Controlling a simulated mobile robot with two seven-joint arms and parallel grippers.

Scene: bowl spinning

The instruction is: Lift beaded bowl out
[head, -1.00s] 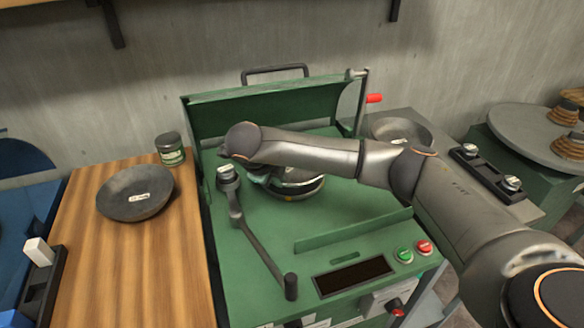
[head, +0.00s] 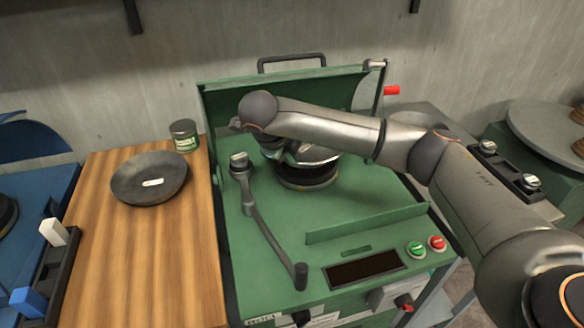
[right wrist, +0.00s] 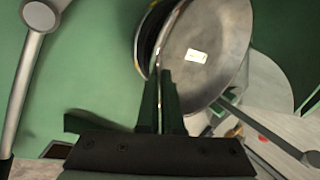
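The beaded bowl (head: 318,154) is a pale metal dish above the dark round chuck (head: 307,180) of the green machine. My right arm and gripper cover part of it. In the right wrist view the bowl (right wrist: 215,45) is tilted, with a small white label inside. My right gripper (right wrist: 162,95) has its two fingers close together on the bowl's near left rim. The gripper also shows in the head view (head: 285,150), mostly hidden by its own wrist. A dark ring shows behind the bowl's left edge. My left gripper is not in view.
The green machine (head: 370,210) has a raised cover behind the chuck and a long lever (head: 262,225) at the left. A wooden bench (head: 130,260) on the left holds a dark labelled bowl (head: 150,180) and a jar (head: 184,135). The bench's front is clear.

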